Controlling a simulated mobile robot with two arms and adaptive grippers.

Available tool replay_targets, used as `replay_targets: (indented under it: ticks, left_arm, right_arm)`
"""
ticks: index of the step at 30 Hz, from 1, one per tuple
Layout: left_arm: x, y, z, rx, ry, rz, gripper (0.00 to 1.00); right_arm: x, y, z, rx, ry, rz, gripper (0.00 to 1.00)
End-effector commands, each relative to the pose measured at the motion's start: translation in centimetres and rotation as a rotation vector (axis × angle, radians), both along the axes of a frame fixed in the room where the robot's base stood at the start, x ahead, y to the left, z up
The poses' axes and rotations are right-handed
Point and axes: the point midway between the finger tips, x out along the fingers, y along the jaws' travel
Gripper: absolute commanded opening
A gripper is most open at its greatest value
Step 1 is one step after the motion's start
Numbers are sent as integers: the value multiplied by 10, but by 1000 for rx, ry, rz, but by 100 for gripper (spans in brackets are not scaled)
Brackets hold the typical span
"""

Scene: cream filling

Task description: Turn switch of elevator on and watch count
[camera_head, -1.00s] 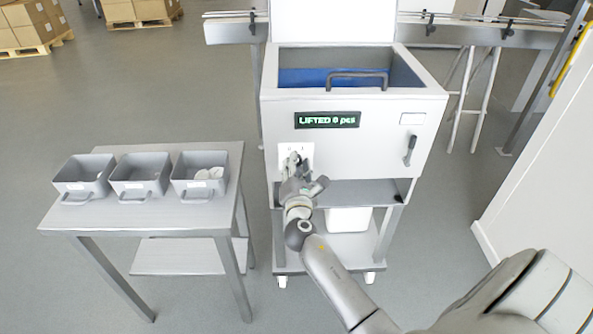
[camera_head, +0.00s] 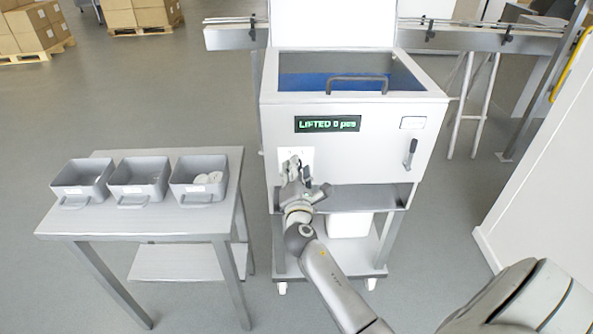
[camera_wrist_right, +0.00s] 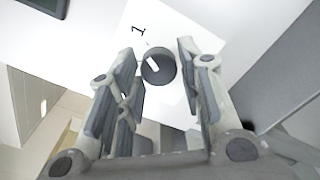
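The elevator (camera_head: 350,168) is a white box-shaped machine on a wheeled frame. Its green display (camera_head: 327,124) reads "LIFTED", a digit that looks like 0, and "pcs". The switch (camera_wrist_right: 158,67) is a round dark knob with a light mark, on a white plate (camera_wrist_right: 178,108) with a printed "1". My right gripper (camera_wrist_right: 158,52) is open at the plate, with one finger on each side of the switch; gaps show between them. In the head view, my right gripper (camera_head: 294,163) hides the switch. My left gripper is not in view.
A steel table (camera_head: 140,220) at left holds three grey bins (camera_head: 80,183), the right one with pale round pieces. The elevator has a lever (camera_head: 410,152) at its right front and a blue-lined top opening. A white wall or panel (camera_head: 540,180) stands at right.

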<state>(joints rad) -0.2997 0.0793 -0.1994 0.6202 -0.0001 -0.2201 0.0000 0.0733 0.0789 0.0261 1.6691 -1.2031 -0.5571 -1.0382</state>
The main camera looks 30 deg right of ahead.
Motion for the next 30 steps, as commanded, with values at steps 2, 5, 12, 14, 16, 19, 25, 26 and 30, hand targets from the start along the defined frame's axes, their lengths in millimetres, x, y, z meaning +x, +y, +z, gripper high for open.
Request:
replay_targets:
  ticks: [2,5,12,14,16,19,25,26,30]
  left_arm:
    - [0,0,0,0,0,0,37]
    - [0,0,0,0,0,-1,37]
    - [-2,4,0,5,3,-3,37]
    - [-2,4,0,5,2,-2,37]
    - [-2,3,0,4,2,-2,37]
    - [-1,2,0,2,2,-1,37]
    - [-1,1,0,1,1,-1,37]
    - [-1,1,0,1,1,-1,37]
    - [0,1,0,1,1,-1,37]
  right_arm:
    - [0,0,0,-1,1,0,49]
    - [0,0,0,-2,-1,0,51]
    - [-1,0,1,-2,0,0,51]
    - [-3,2,1,-3,-1,1,51]
    - [-10,6,0,-2,0,1,51]
    - [-24,15,0,-2,2,1,51]
    - [-61,38,-1,0,2,1,51]
    - [-67,41,0,1,1,0,51]
    - [-87,53,0,-1,2,1,51]
